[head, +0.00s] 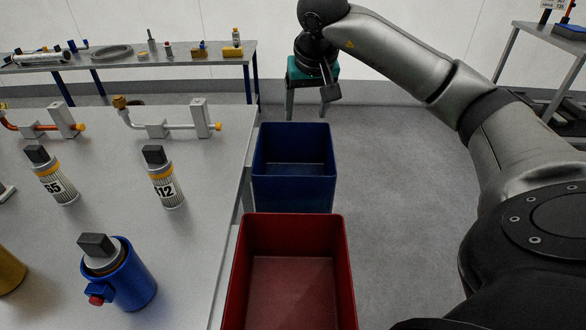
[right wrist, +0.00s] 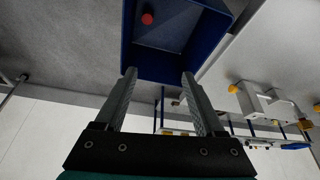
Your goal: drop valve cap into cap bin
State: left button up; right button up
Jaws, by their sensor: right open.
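A small red cap (right wrist: 147,18) shows inside the outline of the blue bin (right wrist: 128,45) in the right wrist view, apart from my fingers. I cannot tell whether it rests on the bin floor or is above it. In the head view the blue bin (head: 293,195) stands beside the bench, and no cap shows in the visible part of its inside. My right gripper (head: 330,92) is beyond the bin's far rim in that view. In the right wrist view its fingers (right wrist: 160,80) are apart with nothing between them. My left gripper is not in view.
A red bin (head: 338,240) stands in front of the blue one and looks empty. The bench (head: 110,215) at left carries numbered cylinders, pipe fittings and a blue holder (head: 135,285) with a red knob. A back bench (head: 130,62) holds parts. Floor at right is clear.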

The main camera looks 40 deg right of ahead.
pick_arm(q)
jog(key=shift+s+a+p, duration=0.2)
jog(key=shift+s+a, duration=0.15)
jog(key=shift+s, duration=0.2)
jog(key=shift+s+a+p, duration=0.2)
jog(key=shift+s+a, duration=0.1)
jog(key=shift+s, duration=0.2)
pick_arm(e)
jog(key=v, duration=0.3)
jog(key=shift+r, duration=0.1)
